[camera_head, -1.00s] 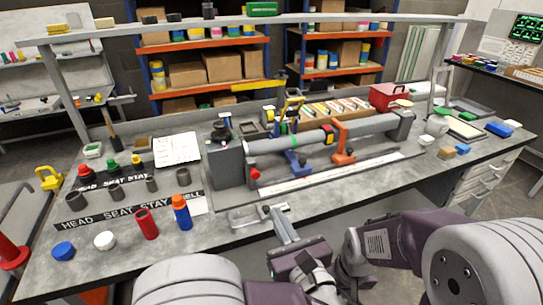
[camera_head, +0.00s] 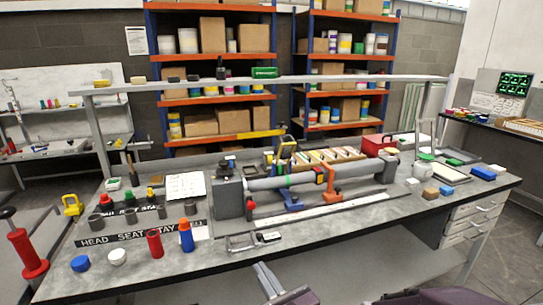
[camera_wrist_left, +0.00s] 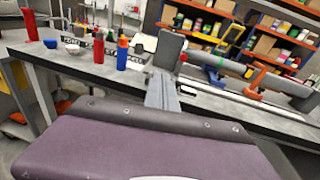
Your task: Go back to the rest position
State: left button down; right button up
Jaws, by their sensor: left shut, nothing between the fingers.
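My left gripper (camera_head: 268,279) shows at the bottom middle of the head view, in front of the workbench (camera_head: 330,236). Its fingers are together with nothing between them. In the left wrist view the shut fingers (camera_wrist_left: 162,92) point toward the bench edge, apart from the things on it. Part of a purple-grey arm link of mine shows at the bottom right of the head view. My right gripper is not in view.
On the bench stand a fixture holding a long grey tube (camera_head: 285,181), a blue bottle with an orange cap (camera_head: 186,236), a red cylinder (camera_head: 154,243), a blue cap (camera_head: 80,263) and a small metal tray (camera_head: 241,243). Shelves (camera_head: 212,58) stand behind. The floor before the bench looks clear.

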pick_arm(q)
jog(key=s+a+f+n+g+y, duration=0.1)
jog(key=a+n+g+y, duration=0.15)
jog(key=a, duration=0.55)
jog(key=s+a+f+n+g+y, duration=0.1)
jog(key=a+n+g, duration=0.3)
jog(key=a, duration=0.3)
jog(key=a+f+n+g+y, duration=0.2)
jog(key=a+n+g, duration=0.15)
jog(key=a, duration=0.45)
jog(key=s+a+f+n+g+h, duration=0.3)
jog(key=s+a+f+n+g, duration=0.25)
jog(key=s, duration=0.25)
jog(key=s+d+f+n+g+h, duration=0.3)
jog(key=s+f+n+h, duration=0.2)
jog(key=s+f+n, duration=0.15)
jog(key=w+d+f+n+t+h, duration=0.3)
jog(key=d+f+n+h, duration=0.2)
jog(key=d+n, duration=0.3)
notch_tip(320, 180, up, 14)
jog(key=w+d+t+p, duration=0.1)
jog(key=w+p, duration=0.1)
jog(key=p, duration=1.1)
jog(key=shift+w+d+n, duration=0.3)
jog(key=shift+w, duration=0.1)
